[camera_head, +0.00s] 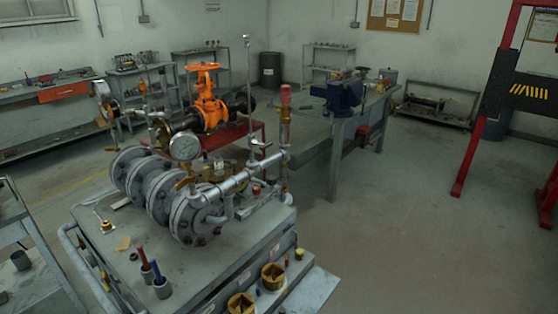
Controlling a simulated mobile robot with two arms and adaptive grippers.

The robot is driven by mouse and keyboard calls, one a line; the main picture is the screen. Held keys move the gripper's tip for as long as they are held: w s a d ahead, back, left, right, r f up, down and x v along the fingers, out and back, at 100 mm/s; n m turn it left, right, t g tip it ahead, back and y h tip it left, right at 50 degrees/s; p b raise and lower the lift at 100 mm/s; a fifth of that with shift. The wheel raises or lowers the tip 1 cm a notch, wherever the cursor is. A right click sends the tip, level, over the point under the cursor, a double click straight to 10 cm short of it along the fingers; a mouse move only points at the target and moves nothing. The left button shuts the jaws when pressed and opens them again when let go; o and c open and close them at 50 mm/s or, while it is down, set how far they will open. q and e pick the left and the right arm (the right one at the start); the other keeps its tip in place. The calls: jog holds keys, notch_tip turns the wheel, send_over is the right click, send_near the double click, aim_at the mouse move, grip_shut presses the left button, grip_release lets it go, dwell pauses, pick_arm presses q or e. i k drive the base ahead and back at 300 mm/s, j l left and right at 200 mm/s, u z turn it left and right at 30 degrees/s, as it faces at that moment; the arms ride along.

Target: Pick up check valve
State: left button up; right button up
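A row of grey flanged valve bodies (190,215) sits on top of the grey cart (205,270) in the foreground. A round pressure gauge (185,147) and silver piping (238,180) with a red-topped upright fitting (285,110) are attached to or beside it. An orange valve with a handwheel (207,105) stands behind on a red table. Which part is the check valve I cannot tell; small brass-coloured parts among the piping are partly hidden. Neither of my grippers shows in the head view.
A workbench with a blue vise (344,95) stands behind. A red-framed stand (490,110) is at right. Floor (420,220) right of the cart is clear.

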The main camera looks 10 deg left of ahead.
aim_at(217, 159)
jog(key=i+l+z, duration=0.25)
jog(key=i+z, duration=0.2)
jog(key=i+l+z, duration=0.1)
jog(key=i+z, duration=0.25)
jog(key=z, duration=0.15)
jog(key=i+l+u, duration=0.1)
jog(key=i+u, duration=0.3)
jog(key=i, duration=0.2)
jog(key=i+u, duration=0.15)
jog(key=u, duration=0.25)
jog(key=i+l+u, duration=0.1)
jog(key=u, duration=0.3)
jog(key=i+l+u, duration=0.1)
jog(key=u, duration=0.3)
jog(key=i+l+u, duration=0.15)
jog(key=u, duration=0.3)
